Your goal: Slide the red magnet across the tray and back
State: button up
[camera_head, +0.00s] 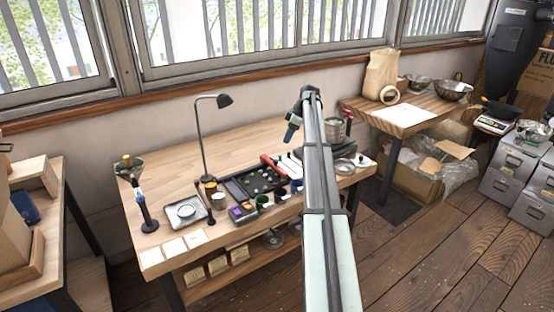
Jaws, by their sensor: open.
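A black tray (236,190) with small pieces in it lies on the wooden workbench (165,235). A red bar-like piece (272,163) lies at the tray's back right edge and looks like the red magnet. It is too small to tell whether it rests on the tray or beside it. My gripper (289,139) hangs in the air over the bench, above and to the right of the tray, apart from everything. It is open, with nothing seen between its fingers, though they are tiny here.
A desk lamp (206,150) stands behind the tray's left end. A square metal dish (185,212), small cups (263,202) and a dark box (242,213) crowd the bench around the tray. My arm hides part of the bench's right side. The back left of the bench is clear.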

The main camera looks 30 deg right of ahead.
aim_at(276, 160)
jog(key=x, duration=1.3)
jog(key=shift+a+f, duration=0.15)
jog(key=shift+f, duration=0.2)
jog(key=shift+c, duration=0.5)
grip_shut()
